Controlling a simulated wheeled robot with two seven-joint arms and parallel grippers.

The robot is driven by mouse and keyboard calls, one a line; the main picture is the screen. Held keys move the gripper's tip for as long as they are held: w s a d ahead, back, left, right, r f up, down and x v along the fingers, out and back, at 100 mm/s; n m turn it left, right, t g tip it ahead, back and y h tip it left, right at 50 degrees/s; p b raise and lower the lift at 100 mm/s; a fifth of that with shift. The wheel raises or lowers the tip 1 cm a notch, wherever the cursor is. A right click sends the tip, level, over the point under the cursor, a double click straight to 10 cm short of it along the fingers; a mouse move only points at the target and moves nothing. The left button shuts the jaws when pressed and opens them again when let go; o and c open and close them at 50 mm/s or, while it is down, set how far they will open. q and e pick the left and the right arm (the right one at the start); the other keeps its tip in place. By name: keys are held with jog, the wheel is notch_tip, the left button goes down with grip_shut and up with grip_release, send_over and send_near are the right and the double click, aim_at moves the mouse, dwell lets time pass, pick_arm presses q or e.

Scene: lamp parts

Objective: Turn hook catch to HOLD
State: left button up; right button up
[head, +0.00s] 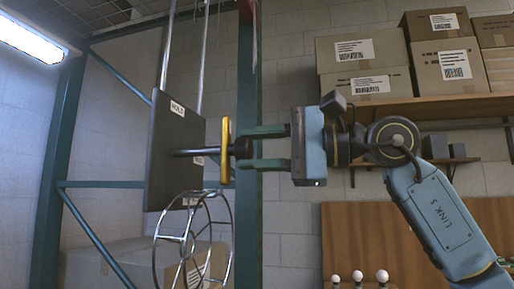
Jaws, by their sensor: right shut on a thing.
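The yellow bar stands upright. A dark rod joins it to a dark upright panel (165,150) on its left. A white label reading HOLD (177,108) is near the panel's top; other pale labels lower down are partly hidden or too small to read. My left gripper is not in view.
A wire frame (193,240) hangs below the panel. A teal post (246,80) stands behind the catch. Cardboard boxes sit on a wooden shelf (430,107) at upper right. Several small white bulbs (357,276) stand at the bottom. Another box (95,268) is low at left.

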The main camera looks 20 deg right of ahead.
dwell(0.4)
jog(key=o, duration=1)
jog(key=shift+d, duration=0.1)
jog(key=b+v, duration=0.3)
jog(key=v, duration=1)
jog(key=shift+s+d, duration=0.1)
jog(key=shift+s, duration=0.1)
